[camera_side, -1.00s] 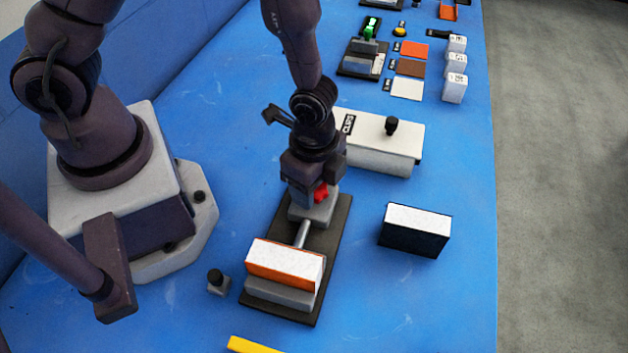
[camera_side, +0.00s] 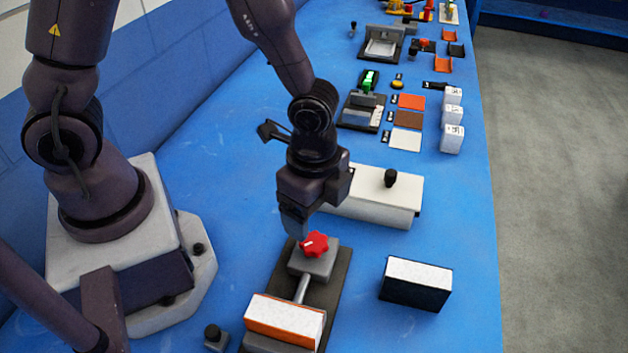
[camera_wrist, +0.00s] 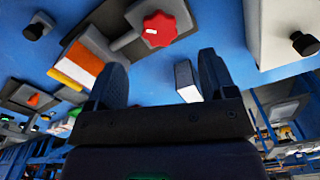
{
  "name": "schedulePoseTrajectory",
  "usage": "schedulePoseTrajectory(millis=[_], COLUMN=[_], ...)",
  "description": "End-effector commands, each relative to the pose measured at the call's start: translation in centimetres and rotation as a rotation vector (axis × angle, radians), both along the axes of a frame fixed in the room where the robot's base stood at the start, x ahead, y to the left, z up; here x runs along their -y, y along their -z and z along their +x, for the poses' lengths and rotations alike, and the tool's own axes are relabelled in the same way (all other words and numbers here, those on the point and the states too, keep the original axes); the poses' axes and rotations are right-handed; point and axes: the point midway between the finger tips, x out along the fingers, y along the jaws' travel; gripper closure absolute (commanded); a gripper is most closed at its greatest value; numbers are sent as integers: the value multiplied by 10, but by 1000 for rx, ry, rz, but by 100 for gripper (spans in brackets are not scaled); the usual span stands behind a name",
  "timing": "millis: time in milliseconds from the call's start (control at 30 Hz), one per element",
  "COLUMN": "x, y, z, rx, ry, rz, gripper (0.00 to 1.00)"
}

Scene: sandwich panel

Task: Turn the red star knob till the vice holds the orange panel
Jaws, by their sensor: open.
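The red star knob (camera_side: 315,244), with a white mark on its left part, sits on the grey block of the vice (camera_side: 313,264). It also shows at the top of the wrist view (camera_wrist: 160,29). A rod runs from the block towards the orange panel (camera_side: 284,330), which stands upright with a white top edge, behind a grey jaw. It shows at left in the wrist view (camera_wrist: 80,62). I cannot tell whether the vice grips it. My gripper (camera_side: 295,225) is open and empty, above and behind the knob, apart from it. Its two fingers show in the wrist view (camera_wrist: 162,75).
A white box with a black knob (camera_side: 370,195) stands behind the vice. A dark block with a white top (camera_side: 415,284) is to the right. A small black-knobbed piece (camera_side: 214,337) is at the left. Blue table is clear between them.

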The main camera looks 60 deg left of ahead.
Motion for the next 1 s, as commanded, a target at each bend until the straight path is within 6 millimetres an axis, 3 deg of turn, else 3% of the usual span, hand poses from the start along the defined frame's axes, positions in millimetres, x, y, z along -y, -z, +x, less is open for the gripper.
schedulePoseTrajectory(millis=[100,300,800,900,1000], x=[-1,0,0,-3,-21], y=[-26,-51,-58,-57,-66], z=[1,1,0,-6,-13], rx=[7,4,-3,-29,-36], ry=[-3,0,-15,-89,-267], rz=[0,1,1,13,46], gripper=[23,23,23,23,23])
